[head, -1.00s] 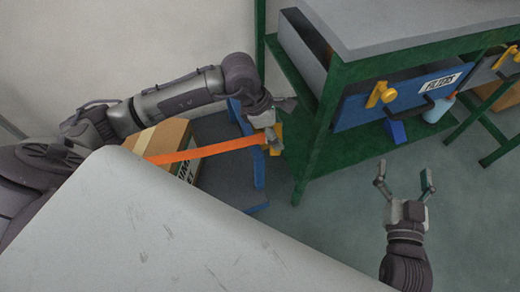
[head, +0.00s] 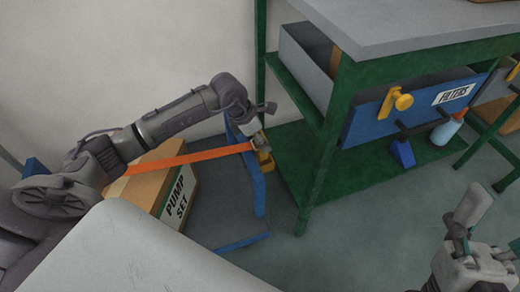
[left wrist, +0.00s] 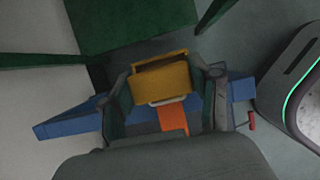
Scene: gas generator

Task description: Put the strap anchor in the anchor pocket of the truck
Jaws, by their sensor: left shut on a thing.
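The strap anchor (head: 265,161) is a yellow block at the end of an orange strap (head: 190,158). My left gripper (head: 257,141) is shut on it; in the left wrist view the anchor (left wrist: 162,78) sits between the two fingers, with a pale metal loop and the strap below it. The truck (head: 258,190) has a blue frame, and the anchor is close to its upright. It also shows in the left wrist view (left wrist: 70,124), running behind the fingers. I cannot make out the anchor pocket. My right gripper (head: 468,212) is open and empty at lower right.
A cardboard box marked PUMP SET (head: 178,200) stands on the truck under the strap. Open floor (head: 350,230) lies in front.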

